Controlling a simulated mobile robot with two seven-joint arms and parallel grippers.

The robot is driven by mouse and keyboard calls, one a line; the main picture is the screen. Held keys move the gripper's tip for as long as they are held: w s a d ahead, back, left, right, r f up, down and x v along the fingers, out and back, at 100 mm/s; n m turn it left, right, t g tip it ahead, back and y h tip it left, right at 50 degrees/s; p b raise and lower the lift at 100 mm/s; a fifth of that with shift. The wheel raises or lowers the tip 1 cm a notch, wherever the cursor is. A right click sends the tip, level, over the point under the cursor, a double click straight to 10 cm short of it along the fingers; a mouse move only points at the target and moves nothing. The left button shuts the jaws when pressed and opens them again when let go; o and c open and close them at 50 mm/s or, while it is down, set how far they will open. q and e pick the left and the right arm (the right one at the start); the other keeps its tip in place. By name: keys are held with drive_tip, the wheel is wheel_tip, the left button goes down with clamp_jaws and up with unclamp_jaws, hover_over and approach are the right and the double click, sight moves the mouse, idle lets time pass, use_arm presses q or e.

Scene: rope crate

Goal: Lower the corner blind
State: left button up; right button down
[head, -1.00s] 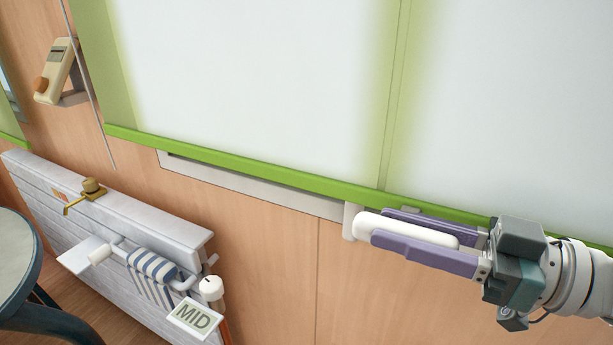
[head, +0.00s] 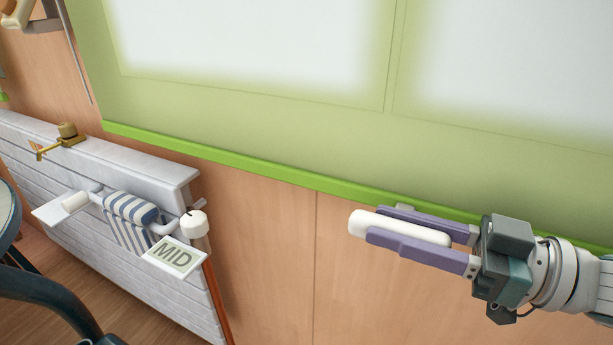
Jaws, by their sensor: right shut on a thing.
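The corner blind (head: 250,100) is a green sheet over a bright window, with light showing through its upper part. Its brighter green bottom bar (head: 250,166) runs slanting across the view, below the window. My right gripper (head: 374,223) is at the right, at the bar's height. Its purple fingers are shut on a white rounded handle (head: 400,227) just in front of the bar. Where the handle joins the bar is hidden. My left gripper is not in view.
A dark round-topped piece of furniture (head: 35,285) is at the lower left. The wooden wall below the bar is clear.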

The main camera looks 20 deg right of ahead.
drive_tip(key=shift+f+h, duration=0.3)
drive_tip(key=shift+f, duration=0.1)
drive_tip(key=c, duration=0.9)
unclamp_jaws()
drive_tip(key=shift+c, duration=0.2)
drive_tip(key=o, duration=0.4)
drive_tip(key=shift+r, duration=0.15)
drive_tip(key=shift+d, duration=0.1)
drive_tip(key=v, duration=1)
drive_tip(key=shift+b, duration=0.4)
